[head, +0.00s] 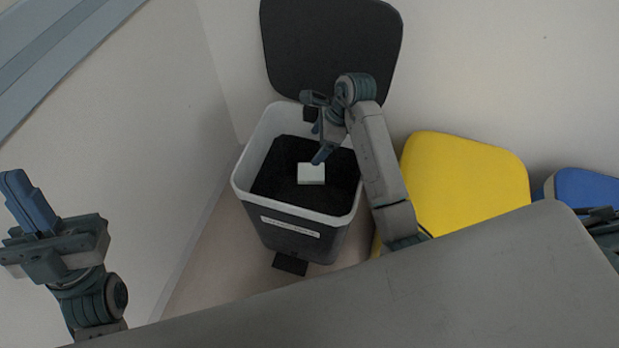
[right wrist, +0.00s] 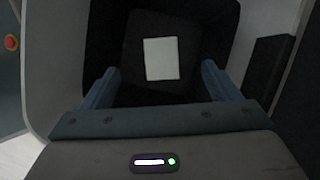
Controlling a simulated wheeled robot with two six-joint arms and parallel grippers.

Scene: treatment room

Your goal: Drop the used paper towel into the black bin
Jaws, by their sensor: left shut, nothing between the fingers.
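The black bin (head: 254,212) stands with its black lid (head: 330,45) raised; it has a pale rim and a label on the front. The used paper towel (head: 311,174), a small white square, is inside the bin on the dark interior. In the right wrist view the towel (right wrist: 161,59) lies beyond and between the fingers, touching neither. My right gripper (head: 317,137) is over the bin opening, fingers apart and empty; it also shows in the right wrist view (right wrist: 160,85). My left gripper (head: 30,202) is shut and empty at the far left.
A yellow-lidded bin (head: 468,180) stands right of the black bin, and a blue lid (head: 588,188) is further right. A dark pedal (head: 290,264) sticks out at the black bin's front. A grey surface (head: 400,285) fills the foreground. Walls close in behind and at left.

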